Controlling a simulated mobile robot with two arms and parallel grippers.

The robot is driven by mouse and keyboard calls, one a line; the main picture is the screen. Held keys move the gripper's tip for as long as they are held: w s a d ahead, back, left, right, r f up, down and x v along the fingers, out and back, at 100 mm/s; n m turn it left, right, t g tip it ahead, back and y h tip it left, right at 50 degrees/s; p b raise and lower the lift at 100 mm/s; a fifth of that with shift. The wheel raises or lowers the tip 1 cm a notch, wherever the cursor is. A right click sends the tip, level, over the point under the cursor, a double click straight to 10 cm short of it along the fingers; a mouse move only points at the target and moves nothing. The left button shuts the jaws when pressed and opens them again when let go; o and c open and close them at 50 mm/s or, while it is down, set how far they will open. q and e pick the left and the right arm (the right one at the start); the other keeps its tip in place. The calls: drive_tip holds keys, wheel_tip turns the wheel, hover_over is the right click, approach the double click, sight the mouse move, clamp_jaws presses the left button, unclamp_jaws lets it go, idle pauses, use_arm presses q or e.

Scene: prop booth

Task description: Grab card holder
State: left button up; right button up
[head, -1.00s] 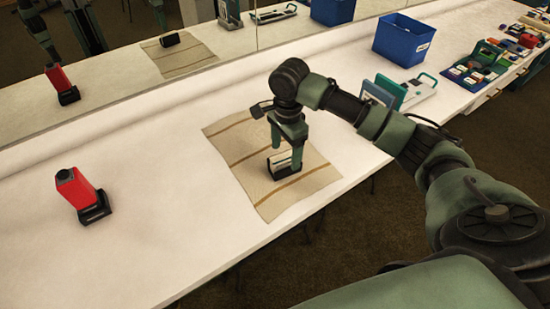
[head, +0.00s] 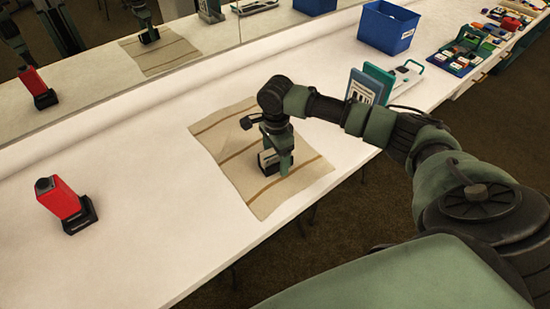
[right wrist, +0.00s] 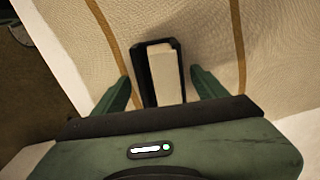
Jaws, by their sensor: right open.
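The card holder (head: 267,162) is a small black stand with a pale block of cards in it. It stands on a beige striped cloth (head: 236,155) on the white table. My right gripper (head: 277,158) points down over it, partly hiding it. In the right wrist view the card holder (right wrist: 165,75) lies between the two green fingers of my open right gripper (right wrist: 159,80), with a gap on each side. My left gripper is not in view.
A red box on a black base (head: 65,204) stands to the left. Upright panels (head: 366,86), a blue bin (head: 388,27) and a cluttered tray (head: 470,50) are at the right. A mirror (head: 100,75) runs along the back. The table's left middle is clear.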

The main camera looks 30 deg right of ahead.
clamp_jaws()
